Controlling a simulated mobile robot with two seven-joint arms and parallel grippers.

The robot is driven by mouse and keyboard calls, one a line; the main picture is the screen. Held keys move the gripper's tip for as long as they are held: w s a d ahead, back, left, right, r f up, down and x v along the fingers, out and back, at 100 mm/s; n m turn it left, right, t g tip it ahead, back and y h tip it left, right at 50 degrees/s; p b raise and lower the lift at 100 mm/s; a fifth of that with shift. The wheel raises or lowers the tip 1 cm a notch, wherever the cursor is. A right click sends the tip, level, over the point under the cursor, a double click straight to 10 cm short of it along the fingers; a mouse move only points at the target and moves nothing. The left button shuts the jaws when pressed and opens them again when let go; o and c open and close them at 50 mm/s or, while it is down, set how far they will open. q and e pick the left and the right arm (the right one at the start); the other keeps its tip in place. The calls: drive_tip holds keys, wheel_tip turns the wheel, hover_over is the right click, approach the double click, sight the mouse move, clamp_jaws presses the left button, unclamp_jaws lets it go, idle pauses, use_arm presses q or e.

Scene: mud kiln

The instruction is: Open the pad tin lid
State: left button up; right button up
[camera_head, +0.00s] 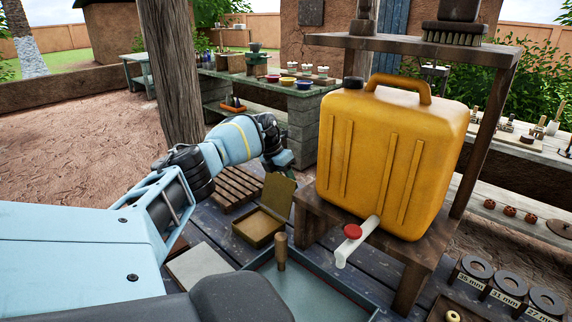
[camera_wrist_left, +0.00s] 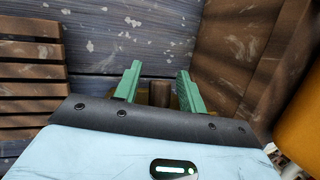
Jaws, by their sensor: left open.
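The pad tin (camera_head: 256,227) is a small brass-coloured box on the dark plank table, left of the yellow jerrycan's stand. Its lid (camera_head: 279,194) stands raised at the back right edge, so the tin shows open. My left gripper (camera_head: 287,159) is just above and behind the raised lid; contact cannot be told. In the left wrist view its green fingers (camera_wrist_left: 158,72) are apart. A small brown block (camera_wrist_left: 160,93) shows between them, not clearly identifiable. My right gripper is out of view.
The yellow jerrycan (camera_head: 395,155) with a red-knobbed tap stands on a wooden stand (camera_head: 428,254) close on the right. A wooden peg (camera_head: 281,251) rises by a grey tray (camera_head: 318,288) in front. A slatted wooden rack (camera_head: 236,186) lies behind the tin.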

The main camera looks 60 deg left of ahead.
use_arm(q)
drive_tip(key=shift+r, duration=0.15)
drive_tip(key=shift+v, duration=3.8)
